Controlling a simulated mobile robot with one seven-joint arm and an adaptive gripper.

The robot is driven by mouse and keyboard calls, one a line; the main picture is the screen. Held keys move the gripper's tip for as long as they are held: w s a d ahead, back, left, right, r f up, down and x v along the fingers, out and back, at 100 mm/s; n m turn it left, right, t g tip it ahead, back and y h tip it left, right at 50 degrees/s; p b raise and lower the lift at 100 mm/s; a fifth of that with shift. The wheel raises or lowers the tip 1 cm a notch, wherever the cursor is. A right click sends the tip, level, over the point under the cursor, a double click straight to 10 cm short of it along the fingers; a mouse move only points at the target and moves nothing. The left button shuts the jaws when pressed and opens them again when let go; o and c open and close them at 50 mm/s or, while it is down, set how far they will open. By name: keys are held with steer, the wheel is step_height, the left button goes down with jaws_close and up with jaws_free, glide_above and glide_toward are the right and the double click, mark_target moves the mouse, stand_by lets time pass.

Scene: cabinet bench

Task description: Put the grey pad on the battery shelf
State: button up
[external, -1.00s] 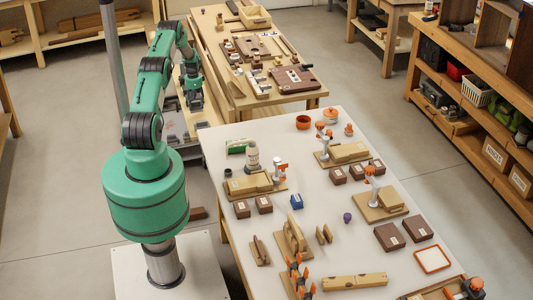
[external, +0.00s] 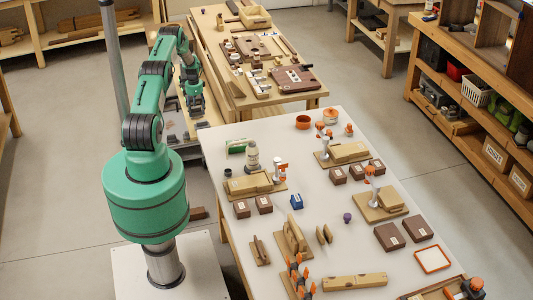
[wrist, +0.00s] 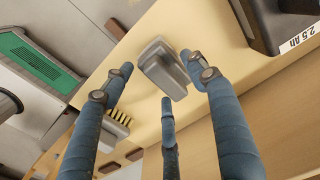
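A grey block-like piece (wrist: 163,67), which looks like the grey pad, lies on a pale wooden surface (wrist: 120,48) in the wrist view. The three blue fingers of my gripper (wrist: 160,80) are spread apart around it, with gaps visible between fingers and piece. My gripper also shows in the external view (external: 194,105), low over the narrow wooden bench at the left. A dark battery-like block (wrist: 280,22) marked 2.5 Ah sits at the upper right of the wrist view. I cannot clearly tell which surface is the battery shelf.
A grey case with a green panel (wrist: 40,62) is at the upper left. In the external view, a white table (external: 300,140) crowded with fixtures and a wooden bench (external: 315,90) with parts stand to the right.

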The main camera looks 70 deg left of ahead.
mark_target(196, 108)
steer(key=shift+o, duration=0.2)
steer(key=shift+r, duration=0.2)
step_height(196, 108, up, 12)
steer(key=p, duration=0.1)
stand_by(0.6)
stand_by(0.5)
stand_by(0.5)
